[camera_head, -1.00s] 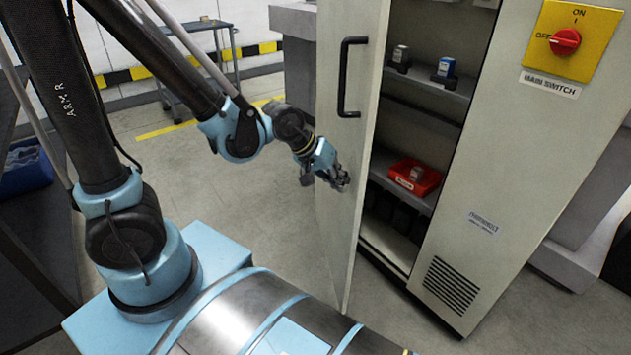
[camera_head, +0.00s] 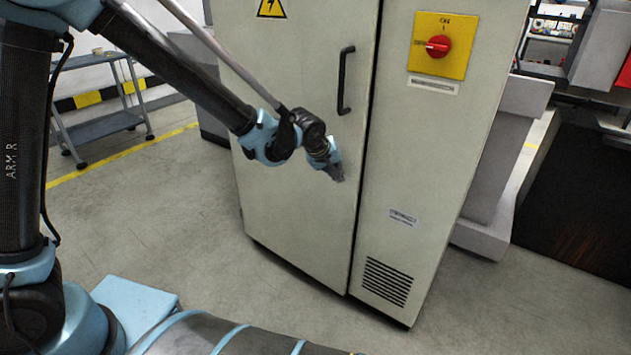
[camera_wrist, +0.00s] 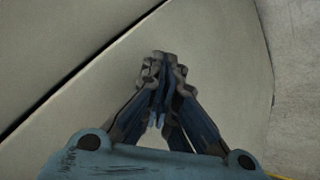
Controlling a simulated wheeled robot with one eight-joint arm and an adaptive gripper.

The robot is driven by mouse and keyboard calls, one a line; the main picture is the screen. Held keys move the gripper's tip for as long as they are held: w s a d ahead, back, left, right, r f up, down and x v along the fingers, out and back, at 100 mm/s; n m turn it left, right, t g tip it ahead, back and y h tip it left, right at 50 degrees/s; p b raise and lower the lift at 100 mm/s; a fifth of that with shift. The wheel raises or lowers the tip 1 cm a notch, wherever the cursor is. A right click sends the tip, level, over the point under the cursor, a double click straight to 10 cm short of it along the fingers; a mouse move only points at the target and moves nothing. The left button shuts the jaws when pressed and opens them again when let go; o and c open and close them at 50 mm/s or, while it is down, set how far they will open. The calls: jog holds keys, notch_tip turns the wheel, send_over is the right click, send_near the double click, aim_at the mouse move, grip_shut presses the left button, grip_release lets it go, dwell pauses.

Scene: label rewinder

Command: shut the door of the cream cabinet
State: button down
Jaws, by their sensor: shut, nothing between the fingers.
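The cream cabinet (camera_head: 432,150) stands in the middle of the head view. Its door (camera_head: 290,190), with a black handle (camera_head: 345,80) and a yellow warning sign, lies about flush with the front, with a thin dark seam along its right edge. The shelves inside are hidden. My gripper (camera_head: 338,174) is at the door face, below the handle and near the seam. In the wrist view my gripper (camera_wrist: 162,68) is shut and empty, fingertips together in front of the door panel (camera_wrist: 225,70). I cannot tell whether the tips touch it.
A red main switch (camera_head: 438,46) on a yellow plate and a vent grille (camera_head: 388,282) are on the fixed right panel. A grey trolley (camera_head: 105,125) stands at the back left. A grey machine base (camera_head: 490,190) is right of the cabinet. The floor in front is clear.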

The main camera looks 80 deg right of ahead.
jog(key=d, duration=0.1)
jog(key=s+d, duration=0.1)
jog(key=d, duration=0.1)
jog(key=shift+s+d+r, duration=0.1)
jog(key=shift+s+d, duration=0.15)
jog(key=shift+s, duration=0.05)
jog(key=shift+s+d+r, duration=0.15)
jog(key=shift+d+r, duration=0.05)
jog(key=shift+d, duration=0.65)
jog(key=shift+a+f, duration=0.1)
jog(key=shift+a, duration=0.5)
send_near(344, 166)
jog(key=s+a, duration=0.3)
jog(key=a, duration=0.1)
jog(key=shift+s, duration=0.3)
